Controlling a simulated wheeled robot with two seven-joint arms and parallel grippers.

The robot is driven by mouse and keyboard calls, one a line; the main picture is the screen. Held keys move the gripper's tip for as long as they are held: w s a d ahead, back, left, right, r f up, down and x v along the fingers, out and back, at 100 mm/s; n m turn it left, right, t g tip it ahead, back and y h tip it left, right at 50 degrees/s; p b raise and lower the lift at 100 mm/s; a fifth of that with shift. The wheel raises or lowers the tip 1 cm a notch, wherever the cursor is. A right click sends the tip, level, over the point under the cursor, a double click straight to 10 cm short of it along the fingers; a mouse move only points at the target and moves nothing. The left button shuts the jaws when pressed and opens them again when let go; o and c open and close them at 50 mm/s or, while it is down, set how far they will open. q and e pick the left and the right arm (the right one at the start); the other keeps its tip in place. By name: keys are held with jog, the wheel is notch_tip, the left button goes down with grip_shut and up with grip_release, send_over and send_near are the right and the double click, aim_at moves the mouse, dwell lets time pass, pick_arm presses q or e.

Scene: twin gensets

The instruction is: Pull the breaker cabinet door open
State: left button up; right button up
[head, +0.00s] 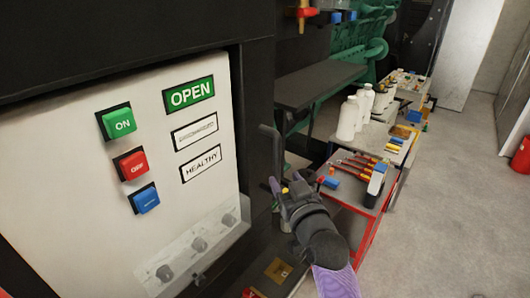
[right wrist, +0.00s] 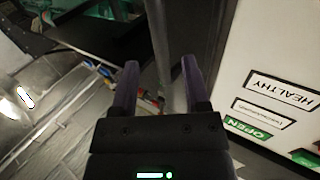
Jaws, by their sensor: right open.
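The breaker cabinet (head: 255,70) fills the left of the head view, with a dark frame around a pale front panel (head: 75,190). A dark upright bar handle (head: 271,148) stands out at the frame's right side. My right gripper (head: 284,187) is just below and beside the handle's lower end. In the right wrist view its two purple fingers (right wrist: 160,66) are apart, with the grey handle bar (right wrist: 158,35) running between or just beyond them. I cannot tell whether they touch it. The door looks closed. My left gripper is out of view.
The panel has green, red and blue buttons (head: 145,199) and a green OPEN sign (head: 190,93). To the right, a red cart (head: 371,212) holds tools, and tables with white bottles (head: 348,118) run back. Grey floor (head: 450,190) is clear at right.

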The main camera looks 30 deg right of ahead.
aim_at(278, 169)
jog(key=w, duration=0.3)
jog(key=w+d, duration=0.1)
jog(key=w, duration=0.2)
jog(key=shift+d+f, duration=0.1)
grip_shut()
dwell(1.1)
